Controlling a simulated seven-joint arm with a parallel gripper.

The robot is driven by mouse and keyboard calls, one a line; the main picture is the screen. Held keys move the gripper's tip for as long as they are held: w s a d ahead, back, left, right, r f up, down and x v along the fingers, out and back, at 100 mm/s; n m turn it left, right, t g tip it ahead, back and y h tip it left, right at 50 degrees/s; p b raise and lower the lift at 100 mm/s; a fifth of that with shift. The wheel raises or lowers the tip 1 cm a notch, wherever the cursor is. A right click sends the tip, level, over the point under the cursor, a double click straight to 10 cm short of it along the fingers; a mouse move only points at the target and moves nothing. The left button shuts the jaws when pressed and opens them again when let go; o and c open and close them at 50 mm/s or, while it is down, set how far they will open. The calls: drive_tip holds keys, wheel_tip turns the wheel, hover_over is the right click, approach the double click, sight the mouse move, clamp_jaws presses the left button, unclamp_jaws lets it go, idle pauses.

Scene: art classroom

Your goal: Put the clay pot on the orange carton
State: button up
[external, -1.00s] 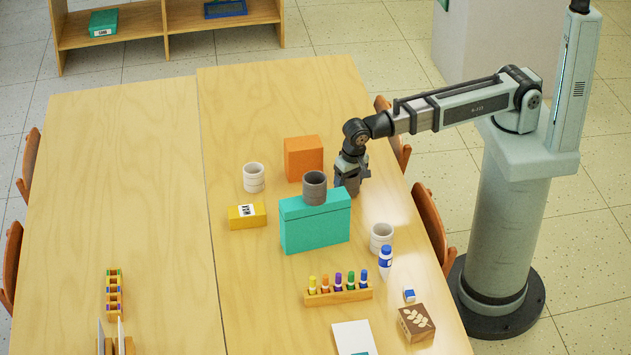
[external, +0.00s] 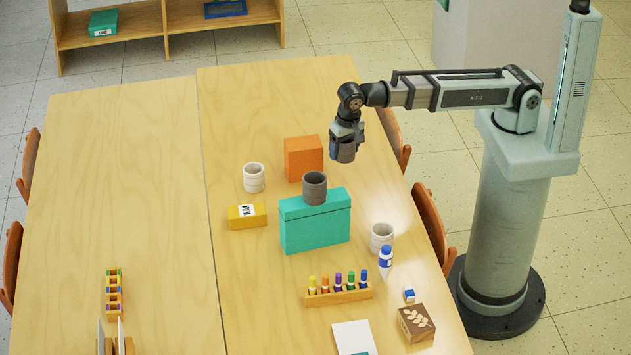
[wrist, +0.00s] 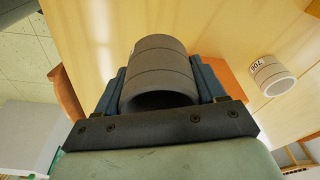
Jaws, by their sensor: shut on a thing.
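My gripper (external: 347,137) is shut on a dark grey-brown clay pot (external: 343,154) and holds it above the table, to the right of the orange carton. In the wrist view the held clay pot (wrist: 156,65) sits between the two blue-grey fingers, its dark opening facing the camera. The orange carton (external: 303,160) stands on the table with a bare top. Part of it shows behind the right finger in the wrist view (wrist: 233,84). A second dark pot (external: 314,188) of similar look stands on a teal box (external: 316,230).
A pale pot (external: 253,178) stands left of the carton, another (external: 381,237) right of the teal box. A yellow box (external: 247,216), a marker rack (external: 338,295) and a blue-capped bottle (external: 385,260) are nearby. The table behind the carton is clear.

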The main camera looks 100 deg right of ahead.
drive_tip(key=m, duration=0.2)
approach(302, 141)
drive_tip(key=s+r, duration=0.1)
drive_tip(key=s, duration=0.1)
drive_tip(key=shift+w+r+n, duration=1)
drive_tip(key=shift+w+r, duration=0.1)
drive_tip(key=shift+r, duration=0.3)
drive_tip(key=shift+d+f, duration=0.15)
drive_tip(key=shift+f, duration=2.3)
drive_tip(key=shift+d+f, duration=0.2)
drive_tip(key=shift+f, duration=2.25)
drive_tip(key=shift+f, duration=0.15)
drive_tip(key=o, duration=1.1)
drive_tip(key=shift+o, duration=0.2)
wheel_tip(302, 141, up, 12)
drive_tip(key=a, duration=0.1)
drive_tip(key=shift+s+a, duration=0.3)
